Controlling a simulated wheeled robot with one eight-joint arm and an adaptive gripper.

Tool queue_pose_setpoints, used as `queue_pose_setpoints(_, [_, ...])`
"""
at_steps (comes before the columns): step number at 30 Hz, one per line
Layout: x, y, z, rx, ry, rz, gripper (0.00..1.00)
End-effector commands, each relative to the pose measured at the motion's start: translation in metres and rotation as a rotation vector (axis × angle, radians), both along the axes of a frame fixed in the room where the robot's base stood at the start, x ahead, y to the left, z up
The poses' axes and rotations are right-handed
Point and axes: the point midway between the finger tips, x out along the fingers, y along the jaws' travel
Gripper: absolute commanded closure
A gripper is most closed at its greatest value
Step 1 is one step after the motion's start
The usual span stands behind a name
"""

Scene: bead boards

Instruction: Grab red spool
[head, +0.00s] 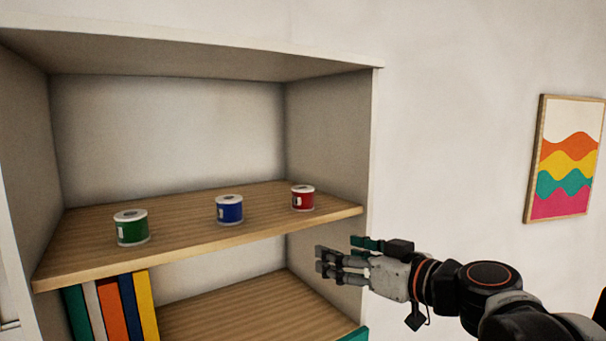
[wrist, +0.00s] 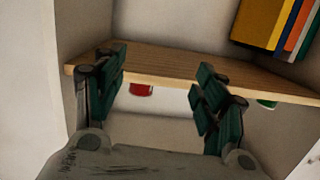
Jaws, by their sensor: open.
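The red spool (head: 302,198) stands upright at the right end of the upper wooden shelf in the head view. Part of it shows between my fingers in the wrist view (wrist: 141,90), with the rest hidden by the shelf board. My gripper (head: 343,256) is open and empty, in front of the shelf's right side, below the upper board's level and to the right of the red spool. Its two fingers are spread apart in the wrist view (wrist: 163,68).
A blue spool (head: 229,209) and a green spool (head: 131,228) stand left of the red one on the upper board (head: 180,222). Several books (head: 115,308) stand below. The cabinet's right wall (head: 330,140) is close to the red spool. A picture (head: 565,160) hangs at right.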

Motion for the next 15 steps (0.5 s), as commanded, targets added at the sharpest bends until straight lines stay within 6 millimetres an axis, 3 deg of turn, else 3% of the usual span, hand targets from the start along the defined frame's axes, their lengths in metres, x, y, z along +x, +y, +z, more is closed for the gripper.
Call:
queue_pose_setpoints(1, [0.007, -0.002, 0.029, 0.010, -0.031, -0.003, 0.35])
queue_pose_setpoints(6, [0.023, -0.008, 0.072, 0.033, -0.116, -0.020, 0.35])
queue_pose_setpoints(10, [0.029, -0.009, 0.085, 0.041, -0.144, -0.026, 0.35])
queue_pose_setpoints(15, [0.045, 0.001, 0.086, 0.041, -0.151, -0.026, 0.35])
